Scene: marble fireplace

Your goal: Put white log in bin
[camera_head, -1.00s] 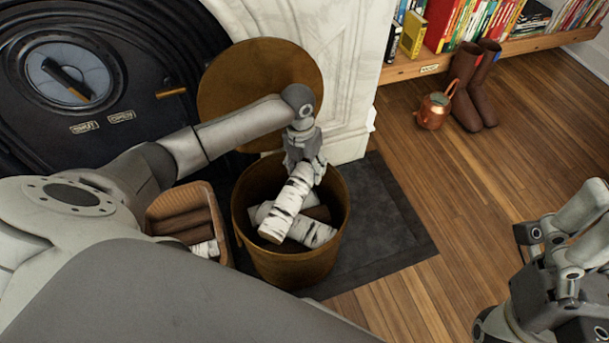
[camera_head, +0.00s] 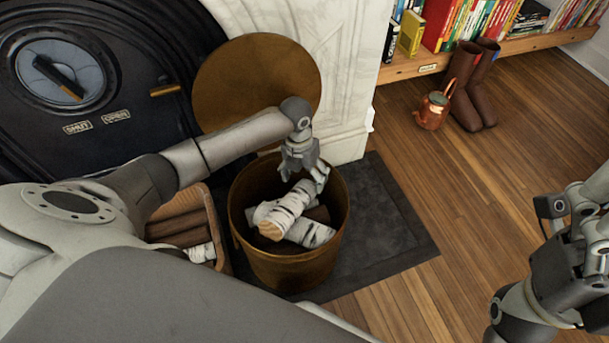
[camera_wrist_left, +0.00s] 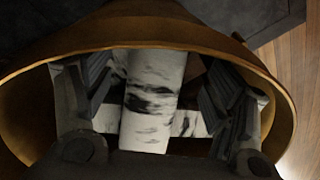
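The brass-coloured round bin (camera_head: 285,268) stands on the dark hearth mat. White birch logs lie inside it. The uppermost white log (camera_head: 288,212) lies slanted across another white log (camera_head: 312,233), and it also shows in the left wrist view (camera_wrist_left: 150,95). My left gripper (camera_head: 304,180) is at the bin's mouth, above the upper log's far end. In the left wrist view its fingers (camera_wrist_left: 155,95) are spread, with gaps on both sides of the log. My right gripper (camera_head: 570,240) is partly in view at the right edge; its finger opening is unclear.
A wicker basket (camera_head: 219,232) left of the bin holds brown logs (camera_head: 180,226) and a white log (camera_head: 201,252). A round brass lid (camera_head: 255,80) leans behind the bin. Boots (camera_head: 468,85) and a copper can (camera_head: 433,110) stand beyond clear floor.

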